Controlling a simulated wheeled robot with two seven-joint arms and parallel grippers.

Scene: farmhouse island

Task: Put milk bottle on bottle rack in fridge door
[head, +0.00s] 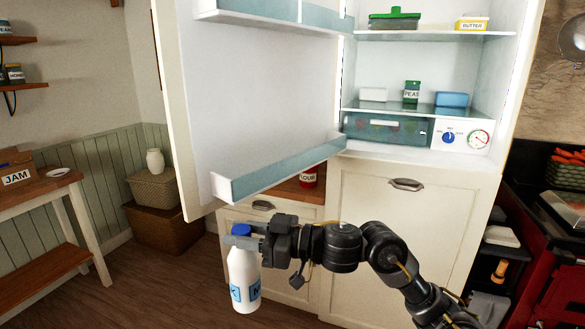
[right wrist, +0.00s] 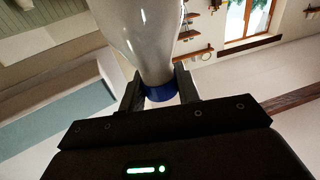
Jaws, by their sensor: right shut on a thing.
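The white milk bottle (head: 243,272) has a blue cap and a blue label, and hangs upright below the open fridge door. My right gripper (head: 243,238) is shut on it at the neck, just under the cap. In the right wrist view the bottle (right wrist: 148,35) and its blue cap sit between the fingers (right wrist: 161,92). The bottle rack (head: 280,168) is the low shelf with a pale blue-green front on the inside of the fridge door (head: 262,95). It looks empty and is above and behind the bottle. My left gripper is not in view.
An upper door shelf (head: 270,20) is above. The open fridge holds a butter box (head: 472,23), a peas carton (head: 411,91), a blue box (head: 452,99) and a drawer (head: 385,131). A flour tin (head: 308,177) stands on the counter behind the door. A jam crate (head: 16,178) is at left.

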